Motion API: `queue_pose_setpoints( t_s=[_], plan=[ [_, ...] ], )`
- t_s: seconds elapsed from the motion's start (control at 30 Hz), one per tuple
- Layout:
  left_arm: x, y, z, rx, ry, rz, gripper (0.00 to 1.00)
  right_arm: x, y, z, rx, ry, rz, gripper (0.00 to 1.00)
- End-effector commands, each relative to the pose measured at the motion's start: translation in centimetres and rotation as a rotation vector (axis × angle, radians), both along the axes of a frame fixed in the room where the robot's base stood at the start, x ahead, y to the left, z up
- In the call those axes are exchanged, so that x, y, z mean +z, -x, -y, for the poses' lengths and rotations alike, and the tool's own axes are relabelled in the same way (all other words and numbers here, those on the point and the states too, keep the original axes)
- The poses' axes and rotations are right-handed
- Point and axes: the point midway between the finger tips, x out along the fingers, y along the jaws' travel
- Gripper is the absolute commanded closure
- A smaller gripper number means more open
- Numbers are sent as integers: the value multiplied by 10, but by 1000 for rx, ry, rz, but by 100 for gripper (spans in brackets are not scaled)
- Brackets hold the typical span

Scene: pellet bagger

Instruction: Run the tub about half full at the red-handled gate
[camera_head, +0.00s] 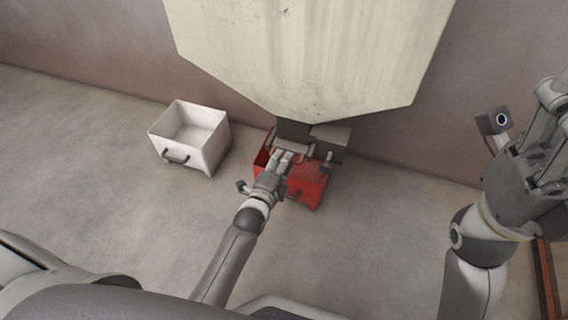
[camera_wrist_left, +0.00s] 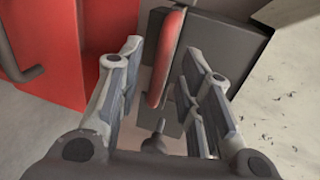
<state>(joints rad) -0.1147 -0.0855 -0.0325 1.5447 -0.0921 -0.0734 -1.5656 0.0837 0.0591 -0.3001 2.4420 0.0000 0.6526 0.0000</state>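A red tub (camera_head: 312,184) stands on the floor beneath the spout of the pale hopper (camera_head: 310,50). Its inside is mostly hidden by the gate parts and my arm, so its fill cannot be told. My left gripper (camera_head: 283,157) is over the tub at the gate (camera_head: 292,130). In the left wrist view, the red handle (camera_wrist_left: 166,58) runs lengthwise between the open fingers of the left gripper (camera_wrist_left: 160,62), with a gap on both sides. The tub's red wall (camera_wrist_left: 85,50) is to the left there. My right gripper (camera_head: 550,130) is raised at the right edge, apparently open and empty.
A white tub (camera_head: 200,148) with a dark front handle stands empty on the floor left of the hopper. A grey box (camera_head: 331,143) is beside the spout on the right. The wall is close behind. Floor in front of the white tub is clear.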

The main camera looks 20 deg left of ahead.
Motion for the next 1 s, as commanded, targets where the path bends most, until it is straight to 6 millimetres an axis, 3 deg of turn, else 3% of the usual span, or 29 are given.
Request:
queue_pose_setpoints(
  t_s=[0.2, 0.53, 0.8, 1.0],
  plan=[
    [-6, -18, 1, 0, 1, -1, 66, 4, 4, -1, -2, 2, 33, 47],
    [-4, -21, 1, 0, 1, -1, 66, 6, 4, -1, -2, 3, 38, 47],
    [-5, -21, 1, 0, 1, -1, 100, 6, 4, -1, -2, 3, 39, 47],
    [-5, -21, 1, 0, 1, -1, 100, 6, 4, -1, -1, 3, 39, 47]
  ],
)
